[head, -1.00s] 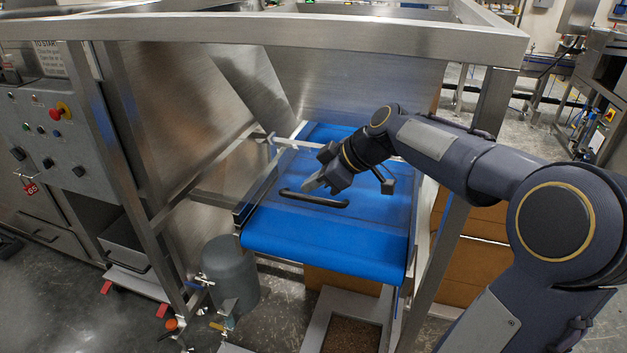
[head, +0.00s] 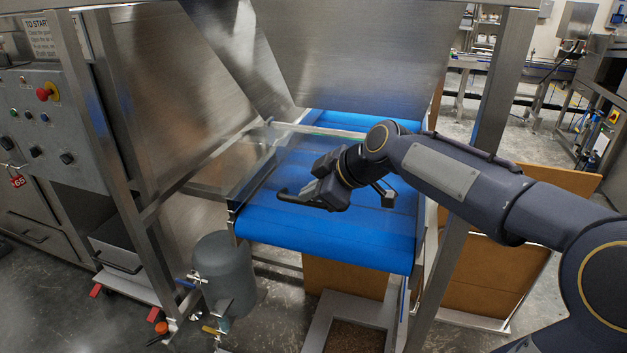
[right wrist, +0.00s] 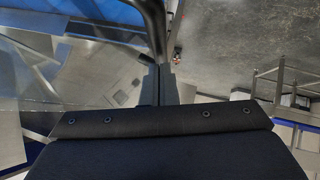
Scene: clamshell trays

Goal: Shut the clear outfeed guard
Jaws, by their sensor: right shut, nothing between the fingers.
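The clear outfeed guard (head: 252,165) is a see-through panel over the blue conveyor belt, below a bar at its back. I cannot tell how far it stands from its closed position. Its black bar handle (head: 287,198) shows near the belt's front, its right part hidden by my right gripper (head: 308,191). That gripper is shut and empty, its fingertips at or very near the handle; contact is not clear. In the right wrist view the handle (right wrist: 153,25) curves just beyond the shut fingertips (right wrist: 160,72). My left gripper is not in view.
The blue belt (head: 330,240) runs beneath the guard. Steel frame posts (head: 490,110) stand on both sides. A control panel (head: 40,115) is at the left, a grey cylinder (head: 224,265) below the belt, and brown boards (head: 490,275) at the right.

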